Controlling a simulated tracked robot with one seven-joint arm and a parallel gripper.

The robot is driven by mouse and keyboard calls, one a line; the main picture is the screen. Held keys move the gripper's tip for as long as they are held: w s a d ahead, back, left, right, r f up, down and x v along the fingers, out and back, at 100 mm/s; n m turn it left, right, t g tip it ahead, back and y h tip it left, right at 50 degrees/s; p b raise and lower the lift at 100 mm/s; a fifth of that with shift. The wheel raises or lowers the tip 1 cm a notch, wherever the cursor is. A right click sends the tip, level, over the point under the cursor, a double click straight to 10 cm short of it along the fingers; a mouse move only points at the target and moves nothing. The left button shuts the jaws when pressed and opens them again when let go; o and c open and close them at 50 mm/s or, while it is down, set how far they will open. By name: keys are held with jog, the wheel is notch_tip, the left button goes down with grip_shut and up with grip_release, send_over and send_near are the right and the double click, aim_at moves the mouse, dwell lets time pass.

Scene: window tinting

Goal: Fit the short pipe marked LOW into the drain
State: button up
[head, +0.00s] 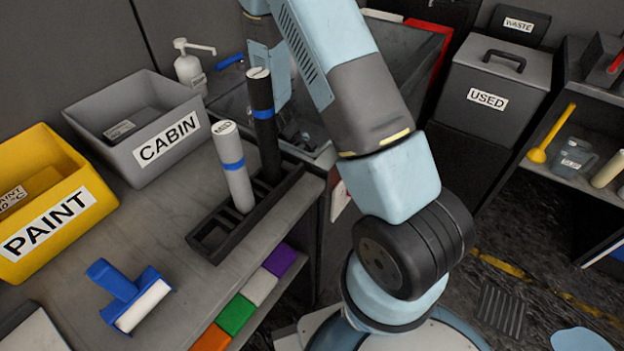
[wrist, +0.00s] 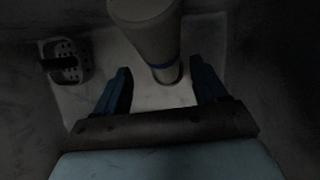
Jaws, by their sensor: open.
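In the wrist view, a pale pipe (wrist: 147,32) with a blue band near its lower end stands on the light floor of a dark basin. No marking shows on it, so I cannot tell whether it is the one marked LOW. My gripper (wrist: 161,92) is open, its two blue fingers apart with the pipe's lower end between and beyond them. I cannot tell whether they touch it. The drain opening itself is not clear. In the head view my gripper is hidden. A grey pipe marked MED (head: 234,170) and a taller black pipe (head: 265,125) stand in a slotted rack (head: 212,242).
The sink (head: 232,105) lies behind the rack. A perforated strainer (wrist: 68,62) lies left of the pipe. Bins marked CABIN (head: 120,155) and PAINT (head: 75,190), a blue tool (head: 118,290) and a pump bottle (head: 190,70) stand around the bench. A USED bin (head: 495,85) is at right.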

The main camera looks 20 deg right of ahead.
jog(key=shift+a+x, duration=0.15)
jog(key=shift+x, duration=1.15)
jog(key=shift+a+x, duration=0.15)
jog(key=shift+x, duration=1.1)
jog(key=shift+f, duration=0.35)
jog(key=shift+c, duration=0.4)
jog(key=c, duration=1.2)
jog(key=shift+r, duration=0.1)
notch_tip(320, 180, up, 18)
jog(key=shift+r, duration=0.2)
